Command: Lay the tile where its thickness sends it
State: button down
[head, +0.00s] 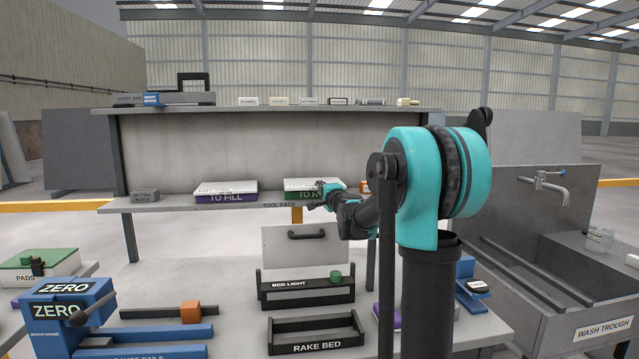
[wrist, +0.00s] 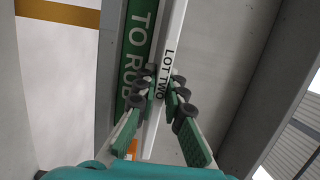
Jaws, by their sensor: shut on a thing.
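My gripper (head: 316,194) is at the back shelf, in front of a tray with a green TO RUB label (head: 297,195). In the wrist view my gripper's fingers (wrist: 165,88) are closed on the edge of a white tile marked LOT TWO (wrist: 168,35). The tile lies alongside the green TO RUB face (wrist: 137,40). Whether it rests on the tray or is held just off it, I cannot tell. To the left on the shelf stands a purple TO FILL tray (head: 226,197) with a white slab on top. The fingers hide part of the green label.
A TOOL RACK label (head: 279,205) is on the shelf edge. Below are a BED LIGHT box (head: 308,290), a RAKE BED tray (head: 316,346) and a blue ZERO gauge (head: 62,302) with rails. A wash trough (head: 590,300) stands at right. Small blocks line the upper shelf (head: 285,109).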

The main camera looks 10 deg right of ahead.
jog(key=shift+f, duration=0.35)
jog(key=c, duration=1.5)
grip_release()
jog(key=shift+c, duration=0.2)
jog(key=shift+s, duration=0.1)
